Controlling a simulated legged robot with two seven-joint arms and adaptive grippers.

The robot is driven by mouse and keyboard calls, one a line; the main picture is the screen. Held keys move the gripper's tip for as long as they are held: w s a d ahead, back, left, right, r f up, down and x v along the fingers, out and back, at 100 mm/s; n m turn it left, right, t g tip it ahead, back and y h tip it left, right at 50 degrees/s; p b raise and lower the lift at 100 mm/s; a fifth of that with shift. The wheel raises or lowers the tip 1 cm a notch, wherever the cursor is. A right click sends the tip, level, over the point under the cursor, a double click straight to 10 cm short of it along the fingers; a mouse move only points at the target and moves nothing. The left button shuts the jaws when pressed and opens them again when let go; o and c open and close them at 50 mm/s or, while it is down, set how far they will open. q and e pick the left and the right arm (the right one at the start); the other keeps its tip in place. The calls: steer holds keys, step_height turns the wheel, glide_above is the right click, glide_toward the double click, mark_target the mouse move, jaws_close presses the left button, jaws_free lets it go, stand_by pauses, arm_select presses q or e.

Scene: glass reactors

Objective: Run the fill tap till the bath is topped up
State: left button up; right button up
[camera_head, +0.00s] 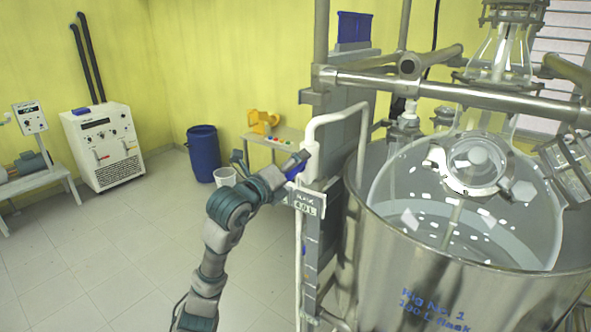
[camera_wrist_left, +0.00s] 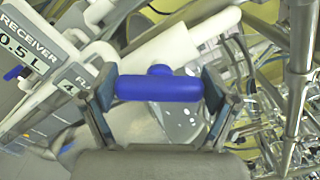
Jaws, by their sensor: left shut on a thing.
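The bath is a large steel tub (camera_head: 440,290) with blue lettering, at the right of the head view. A round glass vessel (camera_head: 395,205) sits inside it, with pale water and white ice-like pieces around; the exact water level is hard to tell. A white fill pipe (camera_head: 340,116) rises beside the tub and bends toward its rim. My left gripper (camera_head: 297,163) reaches the tap on this pipe. In the left wrist view the blue tap handle (camera_wrist_left: 160,88) lies crosswise between the two fingers, which are shut on it. The tap's outlet is hidden. My right gripper is out of view.
Steel frame bars (camera_head: 470,92) cross above the tub.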

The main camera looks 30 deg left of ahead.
arm_select(q)
steer(key=shift+a+r+n, duration=0.15)
steer(key=shift+n, duration=0.25)
steer(key=o, duration=0.9)
steer(key=shift+a, duration=0.15)
steer(key=shift+a+f, duration=0.1)
steer(key=shift+f, duration=0.1)
steer(key=s, duration=0.8)
steer(key=s+a, duration=0.1)
steer(key=s, duration=0.2)
steer(key=shift+s, duration=0.4)
